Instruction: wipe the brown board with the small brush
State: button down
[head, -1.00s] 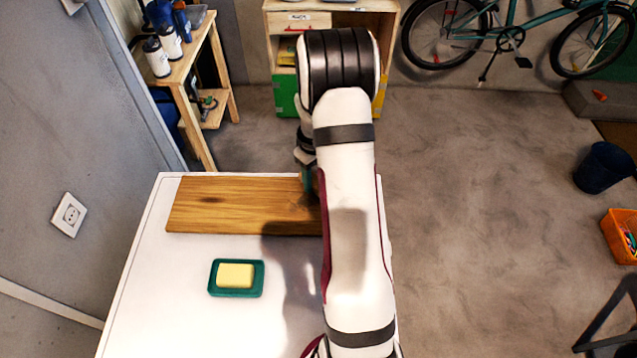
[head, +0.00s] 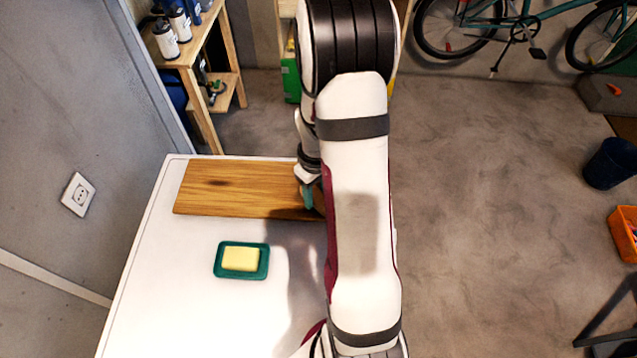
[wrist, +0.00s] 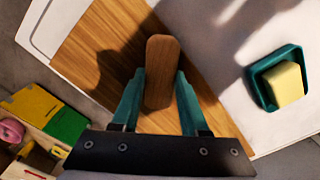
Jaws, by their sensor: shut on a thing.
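The brown board (head: 240,190) lies flat along the far part of the white table and also fills the middle of the wrist view (wrist: 205,95). My gripper (wrist: 157,92) has teal fingers, shut on the sides of the small brush (wrist: 162,65), of which I see a rounded wooden back. The brush is over the board; its underside is hidden, so I cannot tell whether it touches the wood. In the head view my gripper (head: 307,195) is over the board's right part, and my arm hides the board's right end and most of the brush.
A teal soap dish (head: 222,273) with yellow soap (head: 241,259) stands on the white table (head: 180,310), on the near side of the board. A wall with a socket (head: 78,194) runs along the left. A wooden shelf (head: 213,135) stands beyond the table.

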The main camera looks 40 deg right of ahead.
jog(key=shift+w+a, duration=0.3)
jog(key=shift+w, duration=0.35)
jog(key=shift+w+d, duration=2.65)
jog(key=shift+d, duration=0.15)
jog(key=shift+w+a, duration=0.55)
jog(key=shift+s+a, duration=2.9)
notch_tip(320, 180, up, 8)
jog(key=shift+r, duration=0.1)
